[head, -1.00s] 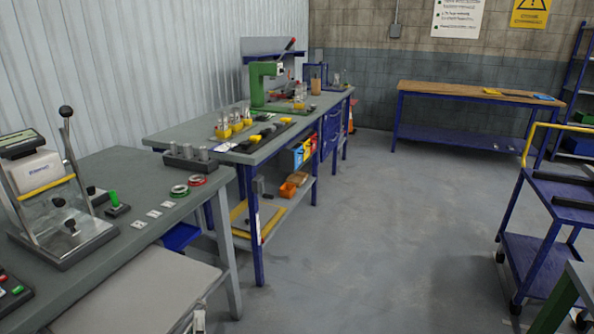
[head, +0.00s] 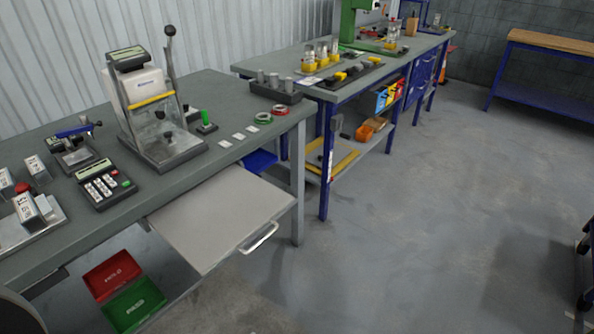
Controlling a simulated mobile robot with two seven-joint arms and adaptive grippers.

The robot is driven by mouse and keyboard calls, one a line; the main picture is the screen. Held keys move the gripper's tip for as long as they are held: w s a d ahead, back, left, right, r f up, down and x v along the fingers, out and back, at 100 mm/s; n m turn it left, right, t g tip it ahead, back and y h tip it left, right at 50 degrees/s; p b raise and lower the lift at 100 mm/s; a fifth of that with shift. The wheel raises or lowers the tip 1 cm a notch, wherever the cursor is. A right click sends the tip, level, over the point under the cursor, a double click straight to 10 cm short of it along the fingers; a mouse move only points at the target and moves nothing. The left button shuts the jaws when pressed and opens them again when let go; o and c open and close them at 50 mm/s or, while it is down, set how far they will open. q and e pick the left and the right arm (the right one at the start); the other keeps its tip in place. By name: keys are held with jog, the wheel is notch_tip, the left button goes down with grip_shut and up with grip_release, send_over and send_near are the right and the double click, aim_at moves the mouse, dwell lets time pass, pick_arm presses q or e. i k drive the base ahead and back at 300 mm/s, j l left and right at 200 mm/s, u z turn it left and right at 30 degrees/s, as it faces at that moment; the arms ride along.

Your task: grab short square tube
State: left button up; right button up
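Several short, square-sided metallic pieces with dark markings on pale faces are at the far left of the grey workbench (head: 235,100). One piece (head: 38,170) stands at the back, and another is cut by the left picture edge (head: 5,183). A third piece (head: 28,209) leans on a metal plate (head: 50,222) near the front, beside a red knob. I cannot tell whether they are hollow tubes. Neither my left nor my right gripper is in view.
A keypad device (head: 104,186), a lever press (head: 160,125) and a small blue-handled fixture (head: 76,145) stand on the bench. A pale drawer (head: 222,215) sticks out in front. Red (head: 112,274) and green (head: 134,303) bins sit below.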

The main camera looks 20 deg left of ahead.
aim_at(30, 217)
jog(key=u, duration=2.1)
